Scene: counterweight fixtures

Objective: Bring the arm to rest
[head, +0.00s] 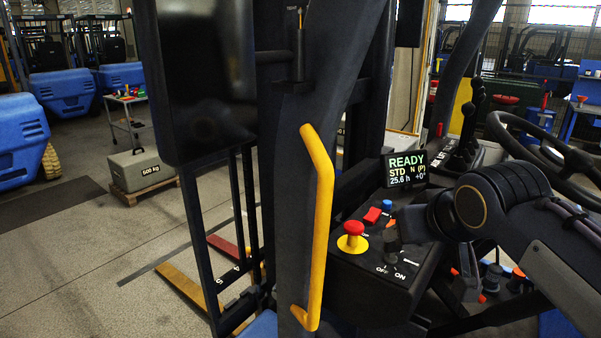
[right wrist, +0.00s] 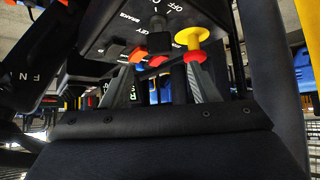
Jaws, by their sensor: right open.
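My right arm (head: 480,208) comes in from the right in the head view, its dark wrist bent over the black control panel (head: 345,275). My right gripper (right wrist: 160,75) is open in the right wrist view, its two grey fingers apart with nothing held between them. The panel shows inverted beyond the fingers. A red mushroom button on a yellow collar (head: 352,238) lies left of the wrist in the head view; it also shows near the right finger in the wrist view (right wrist: 192,40). Whether the fingers touch the panel is unclear. My left gripper is out of view.
A yellow grab handle (head: 319,225) on a dark post stands left of the panel. A display (head: 406,169) reads READY. A steering wheel (head: 545,150) and levers (head: 470,115) are close to the arm. A 500 kg weight (head: 141,168) sits on a pallet on open floor.

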